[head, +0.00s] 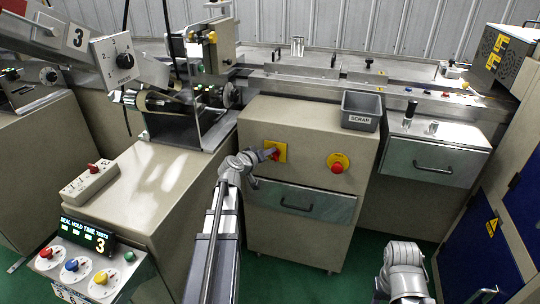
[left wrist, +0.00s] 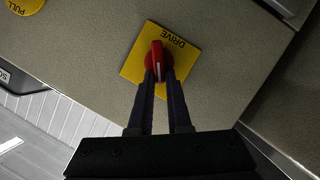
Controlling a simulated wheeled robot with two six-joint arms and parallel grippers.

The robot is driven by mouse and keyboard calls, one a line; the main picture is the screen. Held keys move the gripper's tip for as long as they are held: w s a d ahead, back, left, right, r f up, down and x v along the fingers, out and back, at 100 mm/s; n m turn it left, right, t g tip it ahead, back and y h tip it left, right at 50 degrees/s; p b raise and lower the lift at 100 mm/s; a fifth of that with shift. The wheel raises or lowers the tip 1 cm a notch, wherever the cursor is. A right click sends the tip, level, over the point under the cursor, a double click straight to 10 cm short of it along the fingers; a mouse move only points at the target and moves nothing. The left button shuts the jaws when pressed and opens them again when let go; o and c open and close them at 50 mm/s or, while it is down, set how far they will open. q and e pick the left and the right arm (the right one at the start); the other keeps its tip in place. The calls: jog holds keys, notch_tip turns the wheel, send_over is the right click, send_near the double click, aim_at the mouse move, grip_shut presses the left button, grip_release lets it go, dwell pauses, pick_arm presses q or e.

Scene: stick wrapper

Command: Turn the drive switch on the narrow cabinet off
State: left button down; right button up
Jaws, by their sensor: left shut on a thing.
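The narrow cabinet (head: 305,216) stands in the middle of the head view. The drive switch is a red rotary handle (left wrist: 157,57) on a yellow plate (left wrist: 183,63) marked DRIVE. The plate also shows in the head view (head: 282,147). My left gripper (left wrist: 158,76) is shut on the red handle, with one dark finger on each side of it. In the head view the left gripper (head: 268,153) reaches the plate from the lower left and partly hides the handle. My right arm (head: 402,270) shows at the lower right; its fingertips cannot be made out.
A red button on a yellow disc (head: 338,162) is to the right of the switch. A drawer with a handle (head: 310,207) is below it. A grey SCRAP bin (head: 361,111) sits on the cabinet's top right. A panel with several dials (head: 85,268) is at the lower left.

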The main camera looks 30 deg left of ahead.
pick_arm(q)
jog(key=shift+s+a+f+n+t+h+b, duration=0.15)
jog(key=shift+f+n+t+h+b, duration=0.3)
jog(key=shift+n+b, duration=0.95)
jog(key=shift+w+a+f+n+t+h+b, duration=0.1)
jog(key=shift+a+f+n+t+h+b, duration=0.3)
jog(key=shift+n+b, duration=1)
jog(key=shift+s+f+n+t+h+b, duration=0.1)
jog(key=shift+f+n+t+h+b, duration=0.15)
jog(key=shift+n+t+h+b, duration=0.75)
jog(key=shift+n+y+b, duration=0.35)
jog(key=shift+n+y, duration=0.1)
jog(key=shift+n, duration=0.05)
jog(key=c, duration=0.8)
grip_release()
jog(key=shift+c, duration=0.2)
jog(key=s+a, duration=0.1)
jog(key=s, duration=0.6)
jog(key=shift+s, duration=0.3)
